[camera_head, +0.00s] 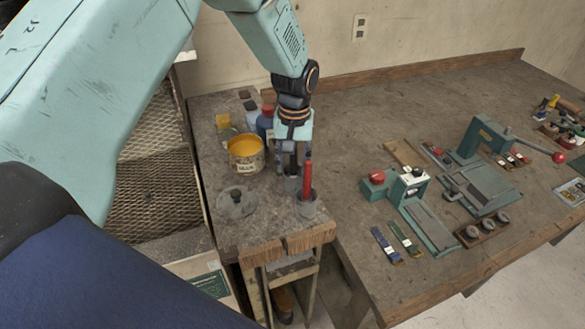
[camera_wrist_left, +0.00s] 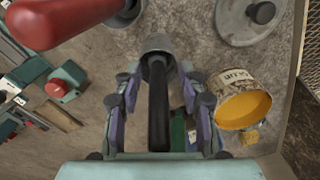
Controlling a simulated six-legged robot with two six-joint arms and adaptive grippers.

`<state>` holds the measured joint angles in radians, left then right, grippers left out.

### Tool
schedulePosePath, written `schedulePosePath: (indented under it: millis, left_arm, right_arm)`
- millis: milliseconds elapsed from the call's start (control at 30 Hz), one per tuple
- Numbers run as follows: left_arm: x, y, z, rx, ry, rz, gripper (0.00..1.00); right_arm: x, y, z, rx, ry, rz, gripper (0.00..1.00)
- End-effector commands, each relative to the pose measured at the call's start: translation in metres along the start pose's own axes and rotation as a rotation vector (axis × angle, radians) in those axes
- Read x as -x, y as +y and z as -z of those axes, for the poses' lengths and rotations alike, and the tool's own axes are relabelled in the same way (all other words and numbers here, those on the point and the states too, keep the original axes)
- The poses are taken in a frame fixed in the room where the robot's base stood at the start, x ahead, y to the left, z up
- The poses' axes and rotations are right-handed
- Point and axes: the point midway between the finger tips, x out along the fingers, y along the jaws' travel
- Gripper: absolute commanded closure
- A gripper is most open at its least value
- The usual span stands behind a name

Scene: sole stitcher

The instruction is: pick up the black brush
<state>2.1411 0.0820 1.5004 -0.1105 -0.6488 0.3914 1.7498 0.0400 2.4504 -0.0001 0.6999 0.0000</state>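The black brush (camera_wrist_left: 158,105) stands in a grey cup (camera_wrist_left: 157,44), its dark handle pointing up toward the left wrist camera. My left gripper (camera_wrist_left: 161,110) is open, with one finger on each side of the handle and visible gaps between. In the head view the left gripper (camera_head: 291,160) points down over the cup (camera_head: 293,184) and mostly hides the black brush. A red-handled brush (camera_head: 308,178) stands in a second cup (camera_head: 307,207) just in front; its red handle (camera_wrist_left: 60,18) also shows large in the left wrist view. My right gripper is not in view.
An open glue can (camera_head: 245,163) and a round knobbed lid (camera_head: 237,203) stand left of the cups. Bottles (camera_head: 265,122) are behind. Green clamp-like tools (camera_head: 408,185) and a press (camera_head: 485,140) occupy the larger bench to the right.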

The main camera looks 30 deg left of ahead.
Motion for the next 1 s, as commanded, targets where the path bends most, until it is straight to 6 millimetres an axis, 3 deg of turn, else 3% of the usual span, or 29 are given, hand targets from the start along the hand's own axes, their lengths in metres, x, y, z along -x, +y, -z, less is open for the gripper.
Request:
schedulePosePath:
  millis: [433,833,1000]
  left_arm:
    - [0.0,0.0,0.0,0.0,-0.001,0.0,1.0]
    - [0.002,0.0,0.0,0.0,0.001,0.0,1.0]
    - [0.023,0.0,0.001,0.0,0.005,-0.002,1.0]
  right_arm:
    - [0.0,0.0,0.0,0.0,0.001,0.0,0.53]
    - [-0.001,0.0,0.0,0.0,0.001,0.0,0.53]
    - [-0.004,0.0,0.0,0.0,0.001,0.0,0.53]
